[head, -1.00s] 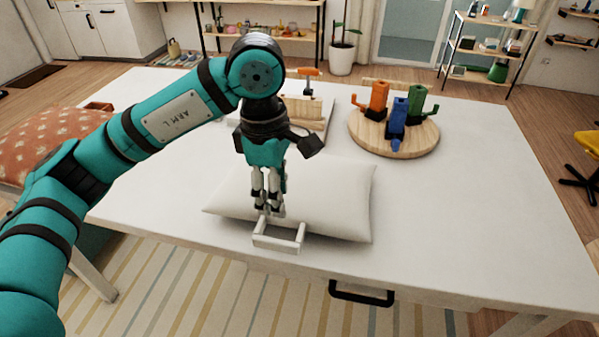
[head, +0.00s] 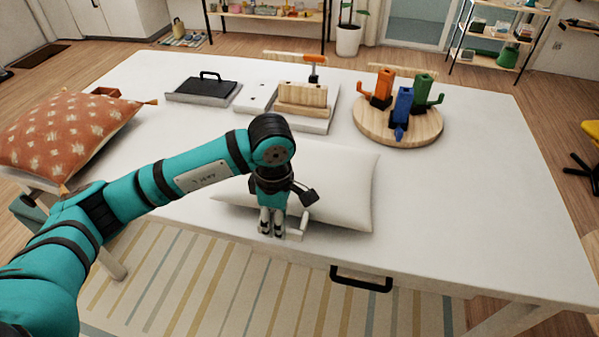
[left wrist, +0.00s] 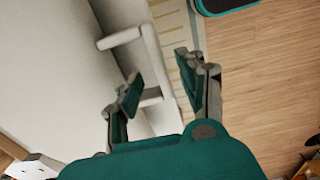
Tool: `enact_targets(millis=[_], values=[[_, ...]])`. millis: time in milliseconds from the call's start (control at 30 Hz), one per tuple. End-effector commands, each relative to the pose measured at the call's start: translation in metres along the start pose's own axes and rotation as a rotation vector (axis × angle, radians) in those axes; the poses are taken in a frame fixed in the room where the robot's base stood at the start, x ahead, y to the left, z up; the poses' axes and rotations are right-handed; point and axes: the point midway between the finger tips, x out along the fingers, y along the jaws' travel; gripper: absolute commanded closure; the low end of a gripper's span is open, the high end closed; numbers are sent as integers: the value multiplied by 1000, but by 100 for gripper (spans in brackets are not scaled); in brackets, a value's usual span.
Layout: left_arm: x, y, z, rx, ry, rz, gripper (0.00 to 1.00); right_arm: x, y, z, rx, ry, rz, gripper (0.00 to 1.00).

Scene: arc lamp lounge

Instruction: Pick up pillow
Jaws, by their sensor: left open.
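A white pillow (head: 341,186) lies on the white table (head: 470,200) near its front edge. A white U-shaped handle (head: 303,225) sticks out at its front side; it also shows in the left wrist view (left wrist: 118,40). My left gripper (head: 271,234) is open, pointing down at the handle, and hides part of it and of the pillow. In the left wrist view my left gripper (left wrist: 157,68) has one finger over the handle's opening and the other outside its outer bar. I cannot tell how far above the bar they are. My right gripper is out of view.
An orange patterned pillow (head: 65,135) lies at the table's left end. A dark-topped box (head: 203,90), a wooden block (head: 303,99) and a round board (head: 397,131) with coloured pieces stand at the back. A black handle (head: 361,284) hangs below the front edge. The table's right side is clear.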

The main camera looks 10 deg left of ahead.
Motion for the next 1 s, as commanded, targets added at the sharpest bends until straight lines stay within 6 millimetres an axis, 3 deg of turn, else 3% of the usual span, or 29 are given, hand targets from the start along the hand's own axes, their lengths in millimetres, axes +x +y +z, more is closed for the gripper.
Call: enact_targets(millis=[100,233,533,833,1000], values=[[15,-2,1,-1,0,-7,60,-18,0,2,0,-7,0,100],[34,-1,1,0,0,-6,60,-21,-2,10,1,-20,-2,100],[41,0,1,1,-1,-1,60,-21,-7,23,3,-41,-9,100],[40,0,1,1,-1,-1,99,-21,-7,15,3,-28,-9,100],[40,0,1,1,-1,-1,100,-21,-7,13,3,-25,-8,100]])
